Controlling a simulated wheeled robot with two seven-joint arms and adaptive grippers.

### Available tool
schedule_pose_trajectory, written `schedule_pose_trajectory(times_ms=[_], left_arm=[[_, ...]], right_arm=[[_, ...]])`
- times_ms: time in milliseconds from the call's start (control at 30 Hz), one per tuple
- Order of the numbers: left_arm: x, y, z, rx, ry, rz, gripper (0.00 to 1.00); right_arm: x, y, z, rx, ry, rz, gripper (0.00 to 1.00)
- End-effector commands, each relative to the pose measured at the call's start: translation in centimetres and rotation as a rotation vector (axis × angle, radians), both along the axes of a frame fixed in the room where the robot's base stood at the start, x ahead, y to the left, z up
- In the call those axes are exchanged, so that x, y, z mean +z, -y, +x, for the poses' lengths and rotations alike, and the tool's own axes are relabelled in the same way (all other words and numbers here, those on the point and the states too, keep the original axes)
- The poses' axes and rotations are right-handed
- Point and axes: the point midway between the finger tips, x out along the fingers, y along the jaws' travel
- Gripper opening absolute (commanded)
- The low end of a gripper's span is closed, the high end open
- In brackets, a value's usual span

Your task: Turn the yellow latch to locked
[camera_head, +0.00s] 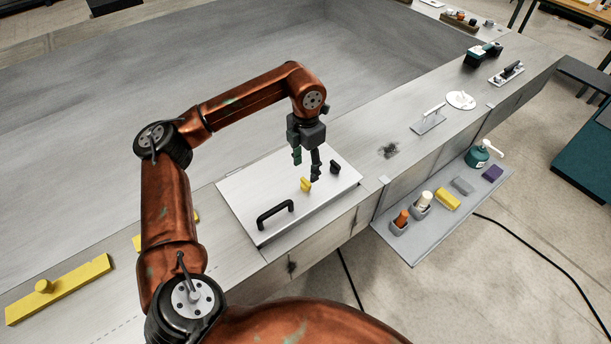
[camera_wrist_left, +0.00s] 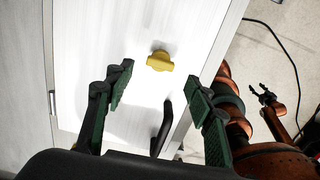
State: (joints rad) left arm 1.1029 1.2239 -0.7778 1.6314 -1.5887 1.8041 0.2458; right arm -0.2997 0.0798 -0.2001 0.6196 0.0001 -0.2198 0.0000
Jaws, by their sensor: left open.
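The yellow latch (camera_head: 306,184) sits on a white panel (camera_head: 256,181), beside a small black knob (camera_head: 335,167) and a black bar handle (camera_head: 275,213). In the left wrist view the yellow latch (camera_wrist_left: 160,62) lies ahead of and between my fingertips, its longer side across the picture. My left gripper (camera_head: 306,166) is open and empty, pointing down over the panel, apart from the latch; its fingers (camera_wrist_left: 160,92) also show there. A small gripper, apparently my right one (camera_wrist_left: 264,95), shows at the right with its fingers spread. Any lock marking cannot be made out.
A yellow bar with a knob (camera_head: 58,288) lies at left. A grey side shelf (camera_head: 411,245) holds bottles, a yellow block and other small items. A metal plate with a handle (camera_head: 428,122) and a white disc (camera_head: 461,100) lie farther along the deck. A black cable crosses the floor.

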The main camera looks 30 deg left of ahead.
Motion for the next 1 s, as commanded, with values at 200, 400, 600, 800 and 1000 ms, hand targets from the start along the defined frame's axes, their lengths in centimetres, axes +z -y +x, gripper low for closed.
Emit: schedule_pose_trajectory(times_ms=[200,400,600,800,1000], left_arm=[[3.8,0.0,0.1,0.001,0.002,-0.001,0.49],[5.2,0.0,0.0,0.000,0.001,0.000,0.49],[5.3,0.0,0.0,0.000,0.000,0.000,0.49],[5.3,0.0,0.0,0.001,0.000,0.000,0.49],[4.9,0.5,0.5,-0.018,-0.003,-0.018,0.49]], right_arm=[[0.0,0.0,0.0,0.000,0.000,0.000,0.49],[0.0,0.0,0.0,0.000,0.000,0.000,0.49],[0.0,0.0,0.0,0.000,0.000,0.000,0.49],[0.0,0.0,0.0,0.000,0.000,0.000,0.49],[-0.2,0.0,0.1,0.000,0.001,0.000,0.49]])
